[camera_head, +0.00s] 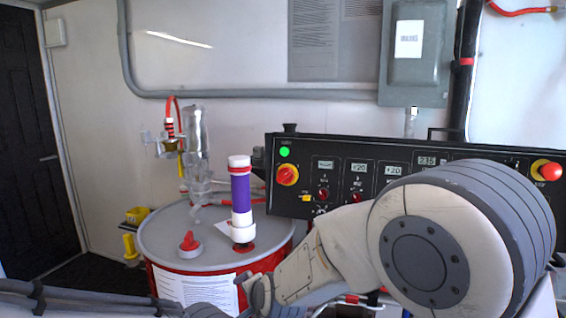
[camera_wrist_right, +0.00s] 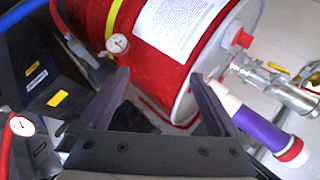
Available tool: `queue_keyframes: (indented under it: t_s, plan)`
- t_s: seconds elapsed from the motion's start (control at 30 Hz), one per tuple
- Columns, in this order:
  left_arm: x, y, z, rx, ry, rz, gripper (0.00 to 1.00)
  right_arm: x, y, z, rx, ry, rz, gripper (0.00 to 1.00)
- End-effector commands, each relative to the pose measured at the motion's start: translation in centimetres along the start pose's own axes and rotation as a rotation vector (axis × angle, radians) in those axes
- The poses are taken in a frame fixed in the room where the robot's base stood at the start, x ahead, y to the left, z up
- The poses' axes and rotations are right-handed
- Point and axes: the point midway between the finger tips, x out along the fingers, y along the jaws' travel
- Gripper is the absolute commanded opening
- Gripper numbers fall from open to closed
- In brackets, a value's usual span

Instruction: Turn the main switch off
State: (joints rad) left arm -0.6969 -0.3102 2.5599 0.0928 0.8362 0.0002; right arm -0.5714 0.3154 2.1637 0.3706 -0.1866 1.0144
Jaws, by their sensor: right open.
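The main switch (camera_head: 288,175) is a red knob on a yellow disc at the upper left of the black control panel (camera_head: 330,151), below a lit green lamp (camera_head: 284,152). The knob's exact setting is too small to tell. My right arm comes in from the right, in front of the panel and hiding much of its right part. Its wrist is low, below and left of the switch. In the right wrist view my right gripper (camera_wrist_right: 160,92) is open and empty, its fingers pointing towards a red drum (camera_wrist_right: 172,75). The switch is not clearly visible there. My left gripper is not visible.
The drum (camera_head: 215,262) has a grey lid carrying a purple and white tube (camera_head: 241,200) and a red cap (camera_head: 189,242). A red and yellow button (camera_head: 546,171) sits at the panel's right end. A grey box (camera_head: 418,55) hangs above. A gauge (camera_wrist_right: 117,43) and hoses are near the gripper.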

Motion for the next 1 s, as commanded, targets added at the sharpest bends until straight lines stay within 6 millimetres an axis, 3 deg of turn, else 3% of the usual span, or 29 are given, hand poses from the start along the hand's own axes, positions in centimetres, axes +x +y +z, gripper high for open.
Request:
queue_keyframes:
  t_s: [0.03, 0.1, 0.3, 0.4, 0.53, 0.7, 1.0]
  plan:
    - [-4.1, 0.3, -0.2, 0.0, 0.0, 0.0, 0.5, -0.8, -3.8, -1.9, 0.117, 0.05, -0.046, 0.97]
    - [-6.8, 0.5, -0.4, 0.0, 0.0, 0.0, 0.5, -0.4, -7.2, -4.3, 0.292, 0.12, -0.134, 0.97]
    - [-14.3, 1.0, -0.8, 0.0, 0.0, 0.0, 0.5, -0.8, -14.5, -11.2, 0.75, 0.288, -0.428, 0.97]
    - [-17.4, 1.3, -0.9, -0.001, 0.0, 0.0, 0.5, -1.6, -16.6, -14.2, 0.928, 0.343, -0.581, 0.97]
    - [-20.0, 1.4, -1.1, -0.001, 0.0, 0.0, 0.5, -2.8, -17.9, -16.8, 1.088, 0.382, -0.751, 0.97]
    - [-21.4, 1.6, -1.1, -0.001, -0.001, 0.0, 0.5, -3.6, -18.4, -18.4, 1.184, 0.398, -0.875, 0.97]
    - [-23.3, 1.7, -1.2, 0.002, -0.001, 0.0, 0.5, -2.0, -19.6, -21.0, 1.203, 0.402, -0.901, 0.97]
